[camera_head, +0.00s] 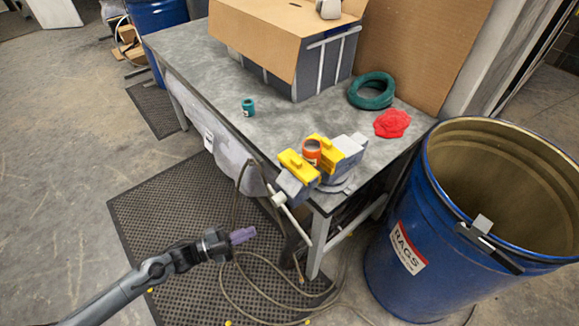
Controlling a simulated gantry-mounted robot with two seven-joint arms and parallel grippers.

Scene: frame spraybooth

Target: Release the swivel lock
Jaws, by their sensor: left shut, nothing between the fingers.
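A grey bench vise (297,189) with yellow jaw covers (299,166) is mounted at the near right corner of the workbench. An orange-brown cylinder (311,151) is between its jaws. The vise's round base (341,185) shows at its right side; I cannot pick out the swivel lock clearly at this size. A pale handle bar (279,200) hangs at the vise's front. My left gripper (243,235), with purple fingertips, is shut and empty. In the picture it appears below and left of the vise, apart from it. My right gripper is not in view.
The grey workbench (205,72) carries a cardboard-topped crate (285,35), a teal cup (248,107), a green coil (371,91) and a red rag (392,123). A blue barrel (400,220) stands close right. A cable (228,285) trails over the black floor mat (160,205).

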